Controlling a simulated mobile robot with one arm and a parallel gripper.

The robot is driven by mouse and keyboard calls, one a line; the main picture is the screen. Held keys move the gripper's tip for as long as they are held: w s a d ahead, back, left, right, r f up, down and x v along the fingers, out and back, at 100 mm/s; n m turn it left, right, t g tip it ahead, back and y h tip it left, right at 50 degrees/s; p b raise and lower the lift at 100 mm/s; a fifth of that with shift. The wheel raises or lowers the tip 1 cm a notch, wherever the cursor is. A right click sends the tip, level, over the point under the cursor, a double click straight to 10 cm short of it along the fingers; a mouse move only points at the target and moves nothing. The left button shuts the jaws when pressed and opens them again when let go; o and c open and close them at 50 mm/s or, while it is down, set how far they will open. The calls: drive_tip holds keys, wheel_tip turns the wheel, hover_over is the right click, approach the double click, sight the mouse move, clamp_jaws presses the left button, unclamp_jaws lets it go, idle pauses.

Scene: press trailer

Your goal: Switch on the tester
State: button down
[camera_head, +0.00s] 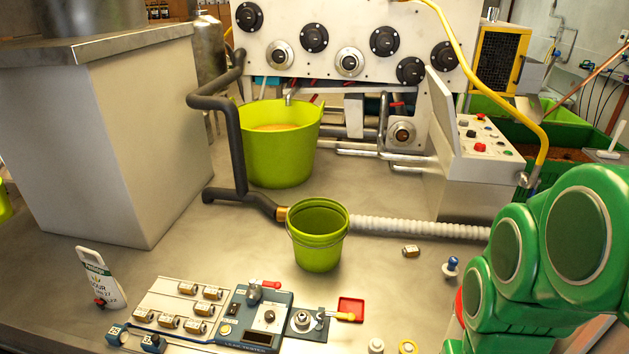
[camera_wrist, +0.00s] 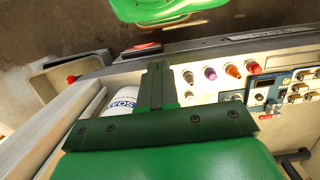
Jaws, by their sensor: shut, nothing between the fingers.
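The tester is a blue-grey box (camera_head: 256,318) at the front middle of the bench in the head view, marked as a leak tester. In the head view my green arm fills the lower right and the fingers cannot be seen.
A tray of small brass fittings (camera_head: 180,310) lies left of the tester; a toggle clamp (camera_head: 303,320) and red dish (camera_head: 351,308) lie right. A green bucket (camera_head: 318,240) stands behind. A white bottle (camera_wrist: 122,103) is beside my fingers. Several coloured plugs stand between them and the tester.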

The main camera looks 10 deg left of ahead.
drive_tip(key=w+a+n, duration=0.3)
drive_tip(key=w+a, duration=0.3)
drive_tip(key=w, duration=0.3)
drive_tip(key=w+a+f+n, duration=0.1)
drive_tip(key=w+a+n, duration=0.2)
drive_tip(key=w+a, duration=0.35)
drive_tip(key=w+a+n, duration=0.3)
drive_tip(key=w+a, duration=0.2)
drive_tip(key=w, duration=0.6)
drive_tip(key=n, duration=0.9)
hover_over(231, 312)
drive_tip(key=w, duration=0.2)
wheel_tip(231, 312, down, 18)
drive_tip(key=shift+w+r, duration=0.15)
drive_tip(key=shift+r, duration=0.05)
drive_tip(key=f, duration=0.4)
drive_tip(key=s+f, duration=0.1)
drive_tip(key=f, duration=0.8)
drive_tip(key=shift+s+f, duration=0.35)
drive_tip(key=shift+f, duration=0.05)
